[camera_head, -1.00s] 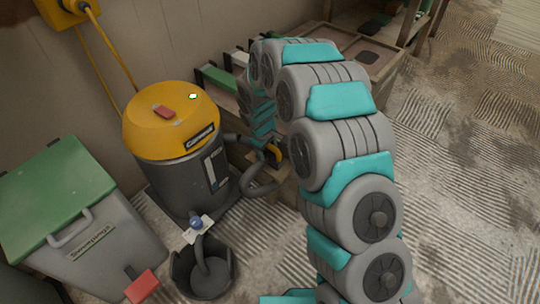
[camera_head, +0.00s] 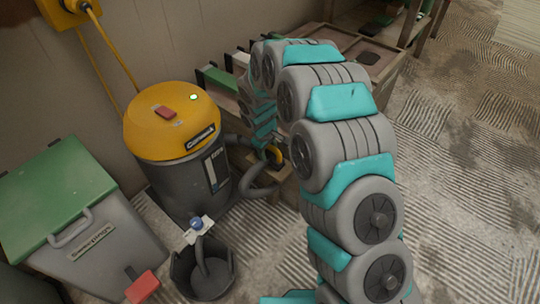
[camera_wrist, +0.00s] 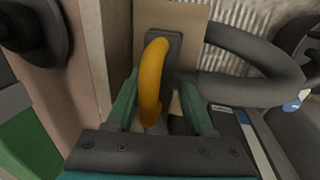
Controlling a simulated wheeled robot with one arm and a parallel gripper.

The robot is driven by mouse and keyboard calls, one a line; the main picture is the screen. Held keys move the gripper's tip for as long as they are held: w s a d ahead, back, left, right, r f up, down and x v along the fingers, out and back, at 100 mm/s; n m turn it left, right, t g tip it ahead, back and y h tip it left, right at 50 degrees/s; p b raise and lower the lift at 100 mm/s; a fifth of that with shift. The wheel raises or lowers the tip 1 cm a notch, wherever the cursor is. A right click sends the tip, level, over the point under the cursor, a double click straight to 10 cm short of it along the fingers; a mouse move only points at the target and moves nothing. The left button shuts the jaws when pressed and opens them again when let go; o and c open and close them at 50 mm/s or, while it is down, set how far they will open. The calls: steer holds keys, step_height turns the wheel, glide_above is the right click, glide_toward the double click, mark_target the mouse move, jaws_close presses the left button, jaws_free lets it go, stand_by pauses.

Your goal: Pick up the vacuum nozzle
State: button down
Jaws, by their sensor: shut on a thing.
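The vacuum nozzle is a dark grey piece with a curved yellow handle (camera_wrist: 153,75), and it lies against a tan wooden board in the wrist view. The handle also shows in the head view (camera_head: 275,155), just beside my arm. My gripper (camera_wrist: 157,110) is shut on the nozzle, with one teal finger on each side of the handle. The contact itself is partly hidden by the handle. A thick grey hose (camera_wrist: 250,85) curves off to the right from the nozzle. The yellow and grey vacuum (camera_head: 172,125) stands left of my gripper in the head view.
A grey bin with a green lid (camera_head: 55,200) stands at the left. A dark bucket (camera_head: 203,272) is on the floor in front of the vacuum. A wooden crate (camera_head: 375,65) stands behind my arm. The ridged floor at the right is clear.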

mark_target(269, 147)
steer(key=shift+r, duration=0.1)
steer(key=shift+r, duration=0.5)
step_height(269, 147, up, 3)
steer(key=shift+f, duration=0.2)
steer(key=s+d+r, duration=0.1)
steer(key=s+d, duration=0.9)
steer(key=s, duration=0.2)
steer(key=shift+s+b, duration=0.2)
steer(key=shift+b, duration=0.2)
steer(key=shift+r, duration=0.1)
steer(key=c, duration=0.9)
jaws_free()
jaws_close()
